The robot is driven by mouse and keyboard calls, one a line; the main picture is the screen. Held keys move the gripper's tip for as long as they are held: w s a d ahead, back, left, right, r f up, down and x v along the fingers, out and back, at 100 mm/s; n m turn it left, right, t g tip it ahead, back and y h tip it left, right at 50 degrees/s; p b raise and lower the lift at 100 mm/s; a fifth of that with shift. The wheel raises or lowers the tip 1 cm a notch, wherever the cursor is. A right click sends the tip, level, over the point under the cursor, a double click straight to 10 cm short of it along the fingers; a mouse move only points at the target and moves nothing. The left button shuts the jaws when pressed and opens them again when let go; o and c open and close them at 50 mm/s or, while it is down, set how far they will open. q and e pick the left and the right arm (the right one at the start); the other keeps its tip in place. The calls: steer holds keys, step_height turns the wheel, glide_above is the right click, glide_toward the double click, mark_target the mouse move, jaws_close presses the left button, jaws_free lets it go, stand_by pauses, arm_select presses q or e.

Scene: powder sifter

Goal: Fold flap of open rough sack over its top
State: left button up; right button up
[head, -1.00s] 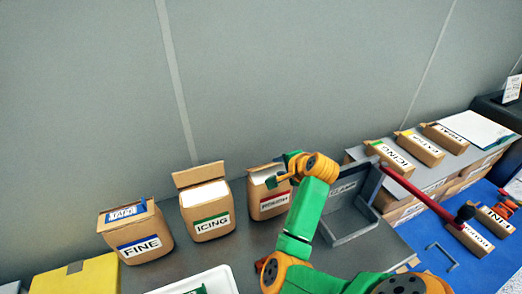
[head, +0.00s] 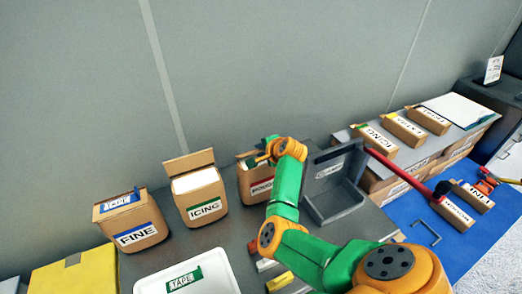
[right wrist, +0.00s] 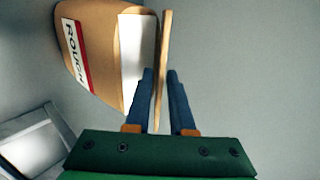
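The rough sack, a brown paper sack with a red-edged label, stands on the bench in the head view (head: 262,187), at the right of the sack row. My right gripper (head: 258,158) is at its raised flap and partly hides its top. In the right wrist view, the sack (right wrist: 78,45) shows its ROUGH label and white filling (right wrist: 136,45). Its upright flap (right wrist: 165,40) stands between the two blue fingers of my right gripper (right wrist: 160,74). Narrow gaps seem to show beside the flap, so the fingers look slightly open around it. My left gripper is out of view.
The open icing sack (head: 203,190) stands left of the rough sack, and the fine sack (head: 135,232) farther left. A grey holder (head: 325,205) is close on the right. A white tray (head: 225,283) and yellow box (head: 65,277) are in front. A wall rises behind.

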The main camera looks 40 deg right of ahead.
jaws_close()
steer(key=shift+f+t+b, duration=0.3)
steer(key=shift+f, duration=0.05)
steer(key=shift+s+f+t+h+b, duration=0.35)
steer(key=shift+f+t+b, duration=0.4)
steer(key=shift+b, duration=0.5)
steer(key=shift+s+a+r+t, duration=0.1)
steer(key=shift+r+t, duration=0.05)
steer(key=shift+t, duration=0.2)
steer(key=shift+r, duration=0.25)
steer(key=shift+o, duration=2)
jaws_free()
